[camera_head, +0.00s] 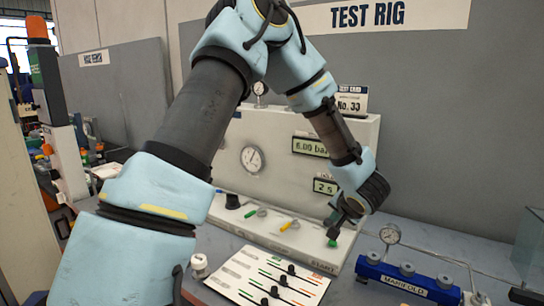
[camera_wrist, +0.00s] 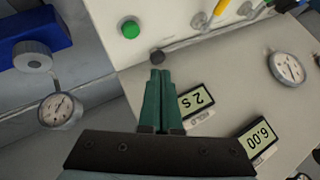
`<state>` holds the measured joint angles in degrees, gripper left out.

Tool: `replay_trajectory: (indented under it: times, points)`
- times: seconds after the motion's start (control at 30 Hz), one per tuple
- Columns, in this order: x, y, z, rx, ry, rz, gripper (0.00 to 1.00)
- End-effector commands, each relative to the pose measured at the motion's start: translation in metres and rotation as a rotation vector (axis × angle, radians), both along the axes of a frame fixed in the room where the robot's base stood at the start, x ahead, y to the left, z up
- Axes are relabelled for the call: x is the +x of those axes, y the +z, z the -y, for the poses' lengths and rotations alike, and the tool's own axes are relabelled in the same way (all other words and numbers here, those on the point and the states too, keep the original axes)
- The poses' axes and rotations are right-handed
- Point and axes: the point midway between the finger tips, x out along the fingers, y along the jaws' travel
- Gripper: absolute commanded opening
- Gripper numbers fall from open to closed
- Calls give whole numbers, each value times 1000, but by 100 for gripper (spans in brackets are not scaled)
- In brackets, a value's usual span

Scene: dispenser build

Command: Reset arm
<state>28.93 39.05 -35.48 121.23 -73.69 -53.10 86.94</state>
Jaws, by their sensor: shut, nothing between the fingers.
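My gripper (camera_head: 336,222) points down at the right end of the test rig (camera_head: 280,142), close to a green button (camera_head: 332,243). In the wrist view my gripper (camera_wrist: 161,74) has its two dark green fingers together with nothing between them. The green button (camera_wrist: 130,29) shows beyond the fingertips, apart from them in that picture. A small dark round knob (camera_wrist: 157,58) lies just past the tips. My arm crosses the middle of the head view and hides part of the rig.
A blue manifold (camera_head: 408,279) with a gauge (camera_head: 390,234) stands at right. A slider panel (camera_head: 262,277) lies in front.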

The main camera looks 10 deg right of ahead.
Motion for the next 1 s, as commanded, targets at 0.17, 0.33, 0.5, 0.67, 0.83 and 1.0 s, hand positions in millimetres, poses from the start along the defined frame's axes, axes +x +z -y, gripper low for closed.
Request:
replay_trajectory:
  times: [0.17,0.33,0.5,0.67,0.83,1.0]
  points:
    - [27,10,-24,-138,12,-7,0]
    - [42,19,-98,-322,71,-149,0]
    - [6,11,-211,-368,274,-390,0]
    - [-46,5,-297,-338,510,-557,0]
    - [-86,4,-349,-300,685,-643,0]
    - [-99,4,-363,-285,741,-669,0]
